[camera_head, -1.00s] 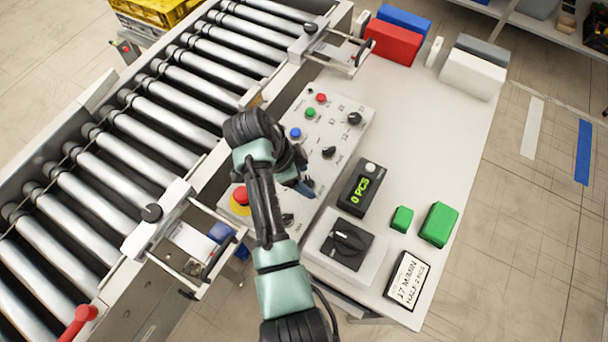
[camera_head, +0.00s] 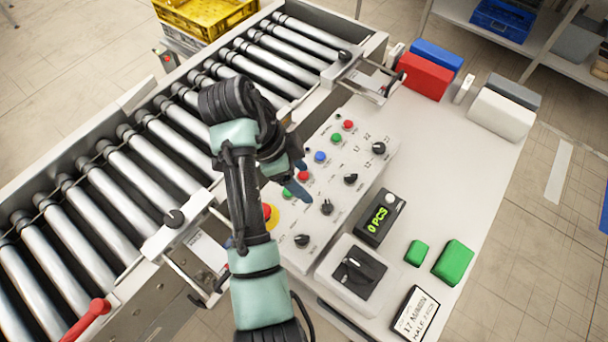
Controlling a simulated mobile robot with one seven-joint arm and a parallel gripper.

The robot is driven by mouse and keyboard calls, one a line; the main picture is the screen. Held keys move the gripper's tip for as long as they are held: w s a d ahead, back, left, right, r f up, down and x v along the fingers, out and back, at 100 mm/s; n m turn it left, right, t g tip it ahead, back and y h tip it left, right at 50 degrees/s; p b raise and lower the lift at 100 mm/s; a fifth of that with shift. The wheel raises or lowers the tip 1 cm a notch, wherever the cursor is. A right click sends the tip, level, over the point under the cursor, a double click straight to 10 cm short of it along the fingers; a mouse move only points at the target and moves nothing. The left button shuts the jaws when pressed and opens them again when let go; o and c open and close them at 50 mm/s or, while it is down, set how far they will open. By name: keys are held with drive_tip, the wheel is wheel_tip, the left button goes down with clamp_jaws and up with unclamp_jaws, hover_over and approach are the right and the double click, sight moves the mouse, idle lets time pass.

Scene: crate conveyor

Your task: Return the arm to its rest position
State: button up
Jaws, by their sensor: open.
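My arm, black with pale green covers, rises from the bottom of the head view and bends over at the top. My gripper (camera_head: 299,187) hangs in front of the control panel (camera_head: 346,205), with its blue fingertips over the panel's left half. It looks empty, and its jaws are open. The upper arm hides part of the yellow and red emergency button (camera_head: 269,215) and the panel's left end. I cannot tell the exact height of the fingertips above the panel.
The roller conveyor (camera_head: 145,158) runs along the left. On the table (camera_head: 445,150) are a counter (camera_head: 380,218), a rotary switch box (camera_head: 352,276), green blocks (camera_head: 453,263), a red block (camera_head: 424,75) and a white block (camera_head: 500,113). A yellow crate (camera_head: 208,17) stands at the back.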

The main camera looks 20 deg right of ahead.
idle(0.4)
drive_tip(key=w+r+n+t, duration=0.4)
drive_tip(key=w+r+t, duration=0.3)
drive_tip(key=w+r, duration=0.2)
drive_tip(key=w+a+r+n+t+y+b, duration=0.1)
drive_tip(key=w+r+n+t, duration=0.2)
drive_tip(key=r, duration=0.6)
drive_tip(key=a+r+n+t, duration=0.25)
drive_tip(key=r+t, duration=0.25)
drive_tip(key=r, duration=0.5)
drive_tip(key=s+a+r+n+t+y, duration=0.1)
drive_tip(key=s+a+r+n+t, duration=0.1)
drive_tip(key=s+r+n+t, duration=0.3)
drive_tip(key=s+a+r+n+t+y+b, duration=0.1)
drive_tip(key=s+r+n+t, duration=0.4)
drive_tip(key=s+r, duration=0.8)
wheel_tip(320, 180, up, 8)
drive_tip(key=a+t+y, duration=0.1)
drive_tip(key=t, duration=0.2)
drive_tip(key=shift+a+r+y, duration=0.15)
drive_tip(key=shift+a+y, duration=0.1)
drive_tip(key=shift+y, duration=0.05)
drive_tip(key=shift+w, duration=0.1)
